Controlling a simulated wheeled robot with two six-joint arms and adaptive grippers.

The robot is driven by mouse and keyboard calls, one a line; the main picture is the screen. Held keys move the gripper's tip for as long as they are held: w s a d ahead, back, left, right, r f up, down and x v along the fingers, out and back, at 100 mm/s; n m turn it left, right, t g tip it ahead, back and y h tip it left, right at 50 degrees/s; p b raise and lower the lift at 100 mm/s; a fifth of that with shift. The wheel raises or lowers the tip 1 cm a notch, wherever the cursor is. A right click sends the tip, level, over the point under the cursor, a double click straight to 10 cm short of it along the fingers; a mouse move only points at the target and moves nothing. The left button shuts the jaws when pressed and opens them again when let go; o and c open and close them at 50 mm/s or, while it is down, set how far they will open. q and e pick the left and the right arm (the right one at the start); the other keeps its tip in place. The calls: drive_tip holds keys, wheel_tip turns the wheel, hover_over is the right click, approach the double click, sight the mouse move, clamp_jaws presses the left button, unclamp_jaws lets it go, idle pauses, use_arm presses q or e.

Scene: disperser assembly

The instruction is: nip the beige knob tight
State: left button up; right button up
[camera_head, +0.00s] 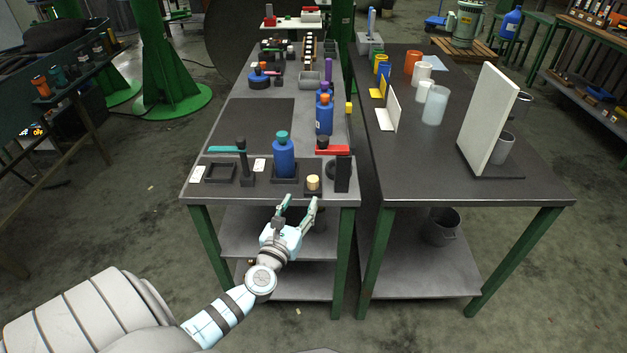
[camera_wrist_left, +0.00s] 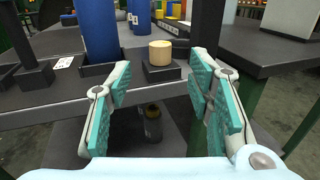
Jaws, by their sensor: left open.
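The beige knob (camera_head: 313,182) is a short, light cylinder on a small dark block at the front edge of the left table. In the left wrist view the beige knob (camera_wrist_left: 160,52) stands upright, ahead of and between the fingers. My left gripper (camera_head: 300,200) is just in front of the table edge, with its fingers pointing at the knob. In the left wrist view my left gripper (camera_wrist_left: 158,100) shows two teal-padded fingers wide apart with nothing between them. The knob is beyond the fingertips and not touched. My right gripper is not in view.
A blue bottle (camera_head: 284,158) with a teal cap stands in a holder left of the knob. A dark upright block (camera_head: 343,174) stands right of it, near a red-handled part (camera_head: 332,150). A black post (camera_head: 242,160) with a teal handle is further left. A gap separates the second table (camera_head: 470,195).

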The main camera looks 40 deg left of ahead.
sight(311, 184)
use_arm(q)
drive_tip(key=b+x, duration=0.1)
drive_tip(key=x, duration=0.9)
drive_tip(key=shift+f+b, duration=0.2)
drive_tip(key=shift+b, duration=0.2)
drive_tip(key=shift+w+a+r, duration=0.1)
drive_tip(key=shift+w+a, duration=0.05)
drive_tip(key=shift+w, duration=0.3)
drive_tip(key=shift+c, duration=0.3)
drive_tip(key=c, duration=1)
clamp_jaws()
